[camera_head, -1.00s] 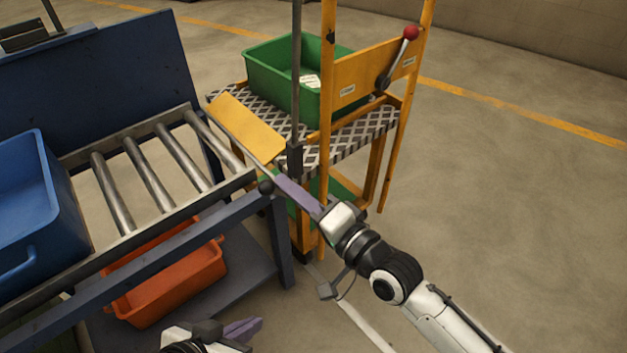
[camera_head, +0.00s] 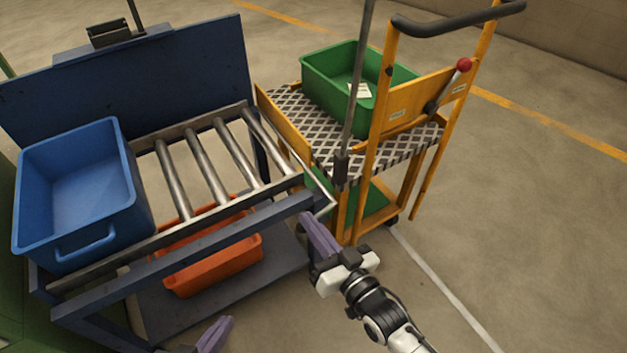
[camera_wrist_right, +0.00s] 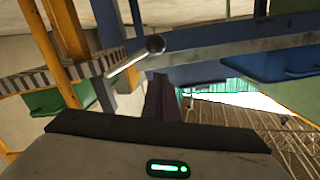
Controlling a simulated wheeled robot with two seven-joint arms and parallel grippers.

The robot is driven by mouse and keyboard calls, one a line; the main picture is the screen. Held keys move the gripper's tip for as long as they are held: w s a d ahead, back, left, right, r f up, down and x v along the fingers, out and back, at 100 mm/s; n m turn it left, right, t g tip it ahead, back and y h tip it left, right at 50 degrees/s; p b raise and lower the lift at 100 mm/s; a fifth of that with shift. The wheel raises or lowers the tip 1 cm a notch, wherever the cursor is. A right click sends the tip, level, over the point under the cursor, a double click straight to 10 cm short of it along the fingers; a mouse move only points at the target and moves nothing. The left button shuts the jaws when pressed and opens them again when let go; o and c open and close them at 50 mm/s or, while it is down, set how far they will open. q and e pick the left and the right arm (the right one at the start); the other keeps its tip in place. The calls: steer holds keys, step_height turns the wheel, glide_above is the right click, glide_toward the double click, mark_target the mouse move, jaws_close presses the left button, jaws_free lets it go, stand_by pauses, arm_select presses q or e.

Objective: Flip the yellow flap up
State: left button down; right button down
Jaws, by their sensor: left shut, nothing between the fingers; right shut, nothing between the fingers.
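The yellow flap (camera_head: 283,122) lies along the left edge of the cart's checkered deck, beside the roller conveyor. It appears as a narrow, steep strip; I cannot tell for sure whether it stands up or hangs down. A thin metal rod (camera_head: 326,203) runs from near its front end. In the right wrist view a rod with a ball end (camera_wrist_right: 137,58) shows just beyond the fingers. My right gripper (camera_head: 306,218) is shut and empty, below the rod and apart from the flap. My left gripper (camera_head: 223,325) is shut and empty at the bottom edge, partly out of frame.
The cart deck (camera_head: 322,133) carries a green bin (camera_head: 330,85). Its orange frame holds a red-knobbed lever (camera_head: 464,66), and a dark post (camera_head: 353,110) stands at its front. The roller conveyor (camera_head: 225,218) bears a blue bin (camera_head: 130,190); an orange bin (camera_head: 215,262) sits below. Floor at right is clear.

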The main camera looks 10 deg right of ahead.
arm_select(q)
steer(key=shift+w+d, duration=0.2)
steer(key=shift+d, duration=0.05)
arm_select(e)
step_height(320, 180, down, 3)
steer(key=n, duration=0.3)
steer(key=shift+r, duration=0.15)
arm_select(q)
steer(key=shift+b, duration=0.3)
steer(key=shift+s, duration=0.1)
